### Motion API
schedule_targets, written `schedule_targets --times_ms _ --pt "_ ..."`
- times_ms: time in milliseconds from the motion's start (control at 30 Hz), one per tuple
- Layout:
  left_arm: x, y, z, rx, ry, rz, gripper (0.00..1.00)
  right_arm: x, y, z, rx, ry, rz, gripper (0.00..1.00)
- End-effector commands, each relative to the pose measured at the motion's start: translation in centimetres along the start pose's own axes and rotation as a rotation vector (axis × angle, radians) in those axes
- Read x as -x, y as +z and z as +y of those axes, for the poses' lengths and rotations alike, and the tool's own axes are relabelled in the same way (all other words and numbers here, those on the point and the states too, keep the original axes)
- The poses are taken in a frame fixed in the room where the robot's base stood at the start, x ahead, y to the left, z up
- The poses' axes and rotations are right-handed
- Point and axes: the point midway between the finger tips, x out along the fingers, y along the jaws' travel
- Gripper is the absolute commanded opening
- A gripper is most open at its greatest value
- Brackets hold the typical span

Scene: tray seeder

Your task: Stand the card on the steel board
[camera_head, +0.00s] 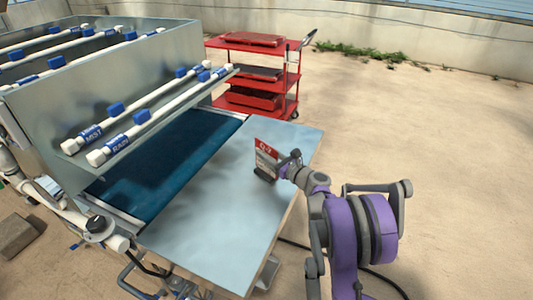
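A small red and white card (264,154) stands near-upright at the right side of the steel board (222,220), a flat pale metal plate at the end of the blue belt. Its lower edge has a dark base or holder (265,174); I cannot tell whether it touches the board. My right gripper (282,166) is right at the card's right side, its fingers small and partly hidden. I cannot tell whether they are closed on the card. My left gripper is not in view.
The machine with white pipes (150,118) and blue valves rises over the blue belt (165,170) at left. A red cart (262,75) stands behind. A grey block (15,235) lies on the ground at left. The front of the board is clear.

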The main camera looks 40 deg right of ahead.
Motion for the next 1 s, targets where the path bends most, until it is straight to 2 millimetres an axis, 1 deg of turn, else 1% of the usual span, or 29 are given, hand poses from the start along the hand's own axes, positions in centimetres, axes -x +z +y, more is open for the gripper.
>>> schedule_targets --times_ms 67,167,267,500,633,800,1000 --pt "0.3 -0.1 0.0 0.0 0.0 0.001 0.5 0.0 0.4 0.0 0.0 0.0 0.0 0.36" --pt "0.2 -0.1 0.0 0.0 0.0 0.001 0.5 1.1 0.3 -0.1 0.0 -0.002 0.0 0.36" --pt "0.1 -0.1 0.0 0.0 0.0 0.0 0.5 3.0 0.3 -0.1 0.001 -0.004 0.0 0.36" --pt "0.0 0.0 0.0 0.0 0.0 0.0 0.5 8.3 0.3 -0.1 0.001 -0.003 0.0 0.36" --pt "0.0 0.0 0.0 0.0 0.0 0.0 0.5 10.4 0.3 -0.1 0.001 -0.003 0.0 0.36" --pt "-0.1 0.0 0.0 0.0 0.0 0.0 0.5 11.8 0.3 0.0 0.0 -0.001 0.0 0.36" --pt "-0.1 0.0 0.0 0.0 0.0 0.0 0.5 12.1 0.3 0.0 0.0 0.0 0.0 0.36"
